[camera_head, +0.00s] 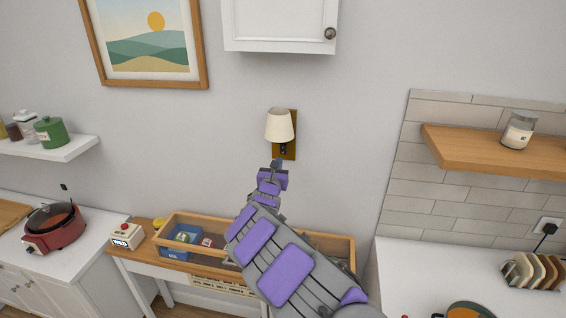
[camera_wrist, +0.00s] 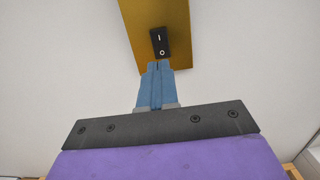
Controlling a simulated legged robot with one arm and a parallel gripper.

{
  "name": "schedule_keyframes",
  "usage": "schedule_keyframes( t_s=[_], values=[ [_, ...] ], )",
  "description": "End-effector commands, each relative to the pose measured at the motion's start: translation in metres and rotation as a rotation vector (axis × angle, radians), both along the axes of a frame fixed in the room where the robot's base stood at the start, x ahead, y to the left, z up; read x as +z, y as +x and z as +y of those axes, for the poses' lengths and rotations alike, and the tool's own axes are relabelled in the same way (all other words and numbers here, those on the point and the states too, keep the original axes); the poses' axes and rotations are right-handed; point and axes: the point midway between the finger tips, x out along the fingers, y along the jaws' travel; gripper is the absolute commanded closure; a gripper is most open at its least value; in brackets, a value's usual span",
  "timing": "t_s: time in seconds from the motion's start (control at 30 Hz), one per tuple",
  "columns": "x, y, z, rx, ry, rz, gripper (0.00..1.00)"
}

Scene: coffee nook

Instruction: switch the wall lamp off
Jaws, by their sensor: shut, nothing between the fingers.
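The wall lamp (camera_head: 280,125) hangs on the back wall, with a cream shade and a brass-coloured backplate (camera_head: 291,150). In the wrist view the backplate (camera_wrist: 172,22) fills the top middle and carries a black rocker switch (camera_wrist: 160,43) marked with a line above and a circle below. My gripper (camera_head: 277,163) is shut and empty just below the lamp. In the wrist view its blue-grey fingertips (camera_wrist: 157,67) lie just under the switch's lower end, by the circle mark; I cannot tell whether they touch it. The shade is outside the wrist view.
A white cabinet (camera_head: 280,24) hangs above the lamp. Below my arm stands a wooden-edged table (camera_head: 180,262) with a tray holding a blue box (camera_head: 183,236). A wooden shelf (camera_head: 470,150) with a jar juts out at right. The wall around the lamp is clear.

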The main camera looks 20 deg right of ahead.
Motion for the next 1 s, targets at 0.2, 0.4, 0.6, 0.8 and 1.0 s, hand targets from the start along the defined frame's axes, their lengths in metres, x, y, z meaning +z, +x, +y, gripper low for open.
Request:
schedule_keyframes(
  t_s=[0.2, 0.4, 0.6, 0.8, 1.0],
  values=[
    [-0.004, -0.027, 0.028, 0.001, -0.011, 0.005, 1.00],
    [-0.003, -0.058, 0.046, 0.000, -0.014, -0.001, 1.00],
    [-0.010, -0.071, 0.047, -0.003, -0.001, 0.005, 1.00],
    [-0.010, -0.077, 0.047, -0.003, 0.003, 0.003, 1.00],
    [-0.009, -0.076, 0.054, -0.002, -0.002, 0.002, 1.00]
  ],
)
